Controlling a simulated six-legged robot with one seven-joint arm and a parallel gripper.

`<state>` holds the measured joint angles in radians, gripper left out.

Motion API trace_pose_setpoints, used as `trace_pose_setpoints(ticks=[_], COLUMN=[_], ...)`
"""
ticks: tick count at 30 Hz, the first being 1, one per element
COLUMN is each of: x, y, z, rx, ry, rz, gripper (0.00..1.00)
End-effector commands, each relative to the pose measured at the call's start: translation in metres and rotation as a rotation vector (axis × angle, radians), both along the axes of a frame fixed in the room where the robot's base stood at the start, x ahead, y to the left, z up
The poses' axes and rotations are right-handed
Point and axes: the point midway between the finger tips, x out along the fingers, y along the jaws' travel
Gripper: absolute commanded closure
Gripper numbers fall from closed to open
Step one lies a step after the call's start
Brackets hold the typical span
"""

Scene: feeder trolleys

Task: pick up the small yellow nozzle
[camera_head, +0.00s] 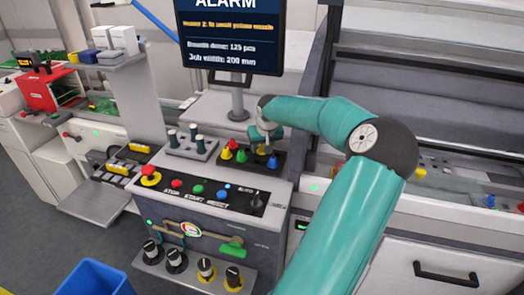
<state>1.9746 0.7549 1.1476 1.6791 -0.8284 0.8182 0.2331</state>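Several coloured cone-shaped nozzles stand on a black holder (252,171) on top of the grey machine console. A small yellow nozzle (226,154) is at the holder's left end. A blue nozzle (272,162) stands on the right part. My teal arm reaches in from the lower right. My gripper (262,138) points down over the holder, between the yellow nozzles and the blue one. Its fingers are too small to tell whether they are open or what lies between them.
A grey block with several dark-topped pegs (192,144) stands left of the holder. A monitor (230,35) on a post rises behind. A red emergency button (150,171) and coloured buttons line the console front. A blue bin (95,279) is on the floor at lower left.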

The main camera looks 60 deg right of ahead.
Motion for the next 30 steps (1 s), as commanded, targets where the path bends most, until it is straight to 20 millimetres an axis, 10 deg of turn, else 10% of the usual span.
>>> trace_pose_setpoints(ticks=[4,17,30], x=[0.000,0.000,-0.015], y=[0.000,0.000,0.033], z=[0.000,0.007,0.074], rx=[0.000,-0.003,-0.005], ry=[0.000,0.001,0.006], rz=[0.000,-0.001,-0.002], gripper=[0.86,0.87,0.87])
